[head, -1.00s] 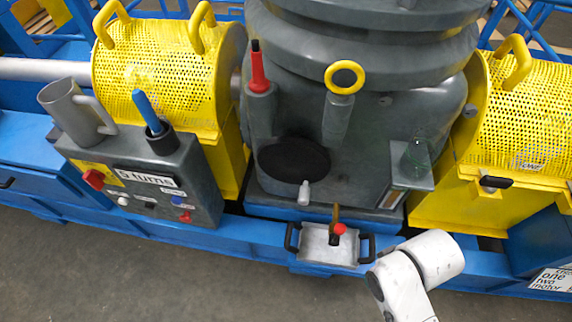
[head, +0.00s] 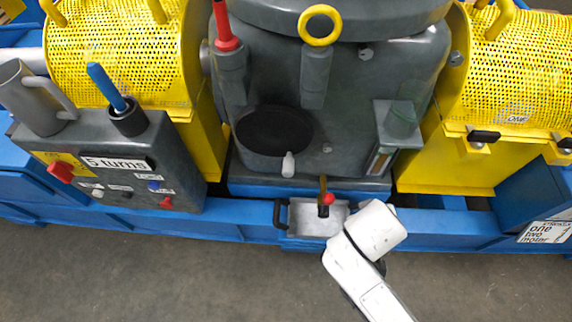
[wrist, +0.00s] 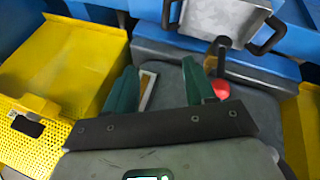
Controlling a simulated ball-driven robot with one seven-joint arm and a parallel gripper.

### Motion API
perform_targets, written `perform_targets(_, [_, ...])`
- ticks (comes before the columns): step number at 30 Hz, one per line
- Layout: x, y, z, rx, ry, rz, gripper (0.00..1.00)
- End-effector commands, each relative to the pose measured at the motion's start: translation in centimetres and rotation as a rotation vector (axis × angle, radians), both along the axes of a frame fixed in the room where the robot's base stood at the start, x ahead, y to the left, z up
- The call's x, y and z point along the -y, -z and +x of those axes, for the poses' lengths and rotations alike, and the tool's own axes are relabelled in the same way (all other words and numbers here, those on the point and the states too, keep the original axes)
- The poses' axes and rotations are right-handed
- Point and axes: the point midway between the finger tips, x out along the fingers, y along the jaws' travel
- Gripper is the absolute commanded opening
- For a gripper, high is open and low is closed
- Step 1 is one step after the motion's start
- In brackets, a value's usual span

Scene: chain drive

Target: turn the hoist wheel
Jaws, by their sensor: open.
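A black round disc (head: 274,130), which looks like the hoist wheel, sits on the front of the dark grey housing in the head view. A pale grip (head: 288,165) juts from its lower edge. I cannot make out the disc in the wrist view. My gripper (wrist: 160,68) shows in the wrist view with two green fingers apart and nothing held between them. A sight strip (wrist: 147,88) on the housing shows beyond the left finger. In the head view my white arm hides the gripper and stands right of and below the disc.
A metal tray (head: 305,222) with a red-knobbed lever (head: 328,199) lies below the disc, its right end behind my arm. A control box (head: 110,165) labelled "5 turns" stands left. Yellow mesh guards (head: 125,60) flank the housing. Open floor lies in front.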

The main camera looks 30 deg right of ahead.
Motion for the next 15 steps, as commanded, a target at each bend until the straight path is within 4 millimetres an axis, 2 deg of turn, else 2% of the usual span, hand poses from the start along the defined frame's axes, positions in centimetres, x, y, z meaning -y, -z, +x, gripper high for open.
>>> perform_targets(1, [-0.1, 1.6, 1.5, 0.061, 0.019, -0.078, 0.55])
perform_targets(5, [-0.9, 1.4, 5.0, 0.265, 0.055, -0.256, 0.55])
perform_targets(8, [-2.8, 0.9, 7.5, 0.438, 0.041, -0.358, 0.55])
perform_targets(12, [-7.0, 0.1, 10.4, 0.684, -0.025, -0.448, 0.55])
perform_targets(15, [-10.5, -0.5, 11.7, 0.842, -0.09, -0.477, 0.55])
